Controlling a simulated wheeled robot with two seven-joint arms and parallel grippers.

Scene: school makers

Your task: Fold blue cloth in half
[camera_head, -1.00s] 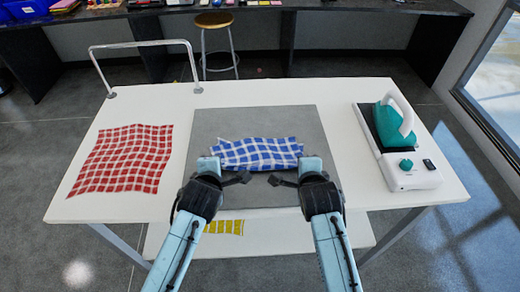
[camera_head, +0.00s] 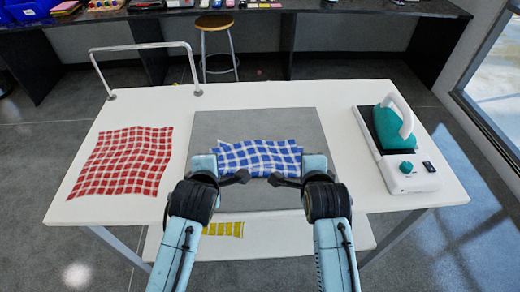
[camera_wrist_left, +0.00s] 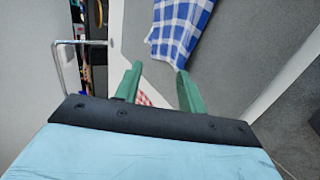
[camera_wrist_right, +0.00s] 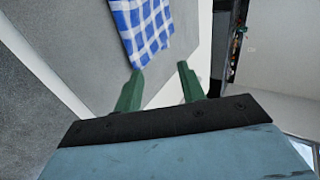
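The blue and white checked cloth (camera_head: 260,156) lies on the grey mat as a wide, short strip with an uneven far edge at its left. My left gripper (camera_head: 242,177) is at the cloth's near left end. In the left wrist view its green fingers (camera_wrist_left: 159,70) are apart with nothing between them, and the cloth (camera_wrist_left: 182,25) is beyond them. My right gripper (camera_head: 278,180) is at the near right end. In the right wrist view its fingers (camera_wrist_right: 160,70) are apart and empty, with the cloth (camera_wrist_right: 142,25) just beyond. My grippers hide parts of the cloth's near edge in the head view.
The grey mat (camera_head: 275,122) lies on a white table (camera_head: 345,185). A red checked cloth (camera_head: 122,160) lies at the left, below a metal rail (camera_head: 140,45). A teal and white iron (camera_head: 390,122) on its base stands at the right. A yellow cloth (camera_head: 223,229) is on a lower shelf.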

